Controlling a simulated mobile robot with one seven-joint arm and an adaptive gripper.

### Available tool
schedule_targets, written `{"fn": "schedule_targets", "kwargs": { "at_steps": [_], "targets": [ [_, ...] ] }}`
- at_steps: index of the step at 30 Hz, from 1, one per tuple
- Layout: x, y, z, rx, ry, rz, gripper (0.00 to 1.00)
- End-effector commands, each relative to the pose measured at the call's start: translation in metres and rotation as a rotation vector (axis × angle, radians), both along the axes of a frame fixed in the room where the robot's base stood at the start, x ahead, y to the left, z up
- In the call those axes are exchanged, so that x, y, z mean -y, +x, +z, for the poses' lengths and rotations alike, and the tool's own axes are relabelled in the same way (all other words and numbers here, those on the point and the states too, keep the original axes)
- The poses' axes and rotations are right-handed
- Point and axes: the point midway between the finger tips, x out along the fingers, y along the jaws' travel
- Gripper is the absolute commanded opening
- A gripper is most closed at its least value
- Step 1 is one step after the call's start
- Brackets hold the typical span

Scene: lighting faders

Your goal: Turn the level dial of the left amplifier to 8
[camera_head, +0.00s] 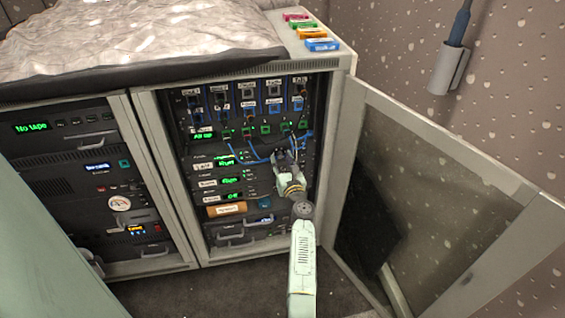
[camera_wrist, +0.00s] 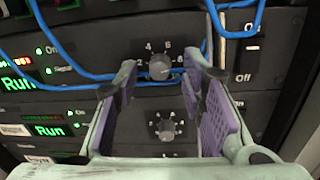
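The left amplifier (camera_head: 207,168) is in the open right-hand rack in the head view, with a label that seems to read "Left" and a green "Run" display. In the wrist view its level dial (camera_wrist: 160,67) is a round grey knob with numbers such as 4, 6 and 8 around it; its exact setting is too small to read. My gripper (camera_wrist: 159,66) is open, with one finger on each side of this dial; I cannot tell whether they touch it. In the head view my gripper (camera_head: 286,158) hides the dial.
A similar dial (camera_wrist: 166,130) sits just below on another amplifier. Blue cables (camera_wrist: 75,72) hang across the panel close to the fingers. An on/off rocker switch (camera_wrist: 247,62) is to the right. The rack's glass door (camera_head: 440,190) stands open at right, beside my arm.

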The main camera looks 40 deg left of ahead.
Motion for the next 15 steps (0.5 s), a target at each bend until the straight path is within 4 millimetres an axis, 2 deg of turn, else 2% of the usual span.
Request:
{"fn": "schedule_targets", "kwargs": {
  "at_steps": [5, 15],
  "targets": [
    [0.011, -0.007, -0.002, 0.001, -0.002, -0.001, 0.37],
    [0.065, -0.049, -0.005, -0.001, -0.002, -0.002, 0.37]
  ]
}}
